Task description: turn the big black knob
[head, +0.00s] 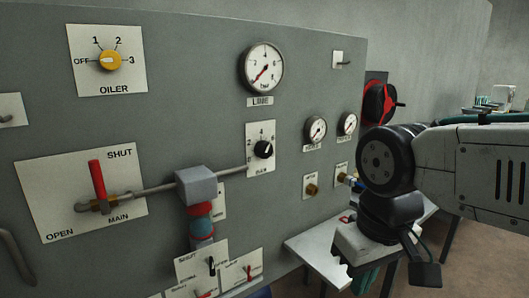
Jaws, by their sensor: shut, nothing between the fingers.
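The black knob (264,149) sits on a white plate (260,165) marked 2, 4 and 6 on the grey panel, below the large round gauge. It has a white pointer line, which points up and to the right. My gripper (368,245) hangs below my black wrist at the right, in front of the panel's right end. It is shut and holds nothing. It is well to the right of the knob and lower, apart from it. Its fingertips are hard to make out.
A pipe runs left from beside the knob's plate through a grey block (196,186) to a red lever (97,180). A yellow OILER knob (110,61) is upper left. Gauges (315,129) and a brass fitting (311,190) lie between knob and arm.

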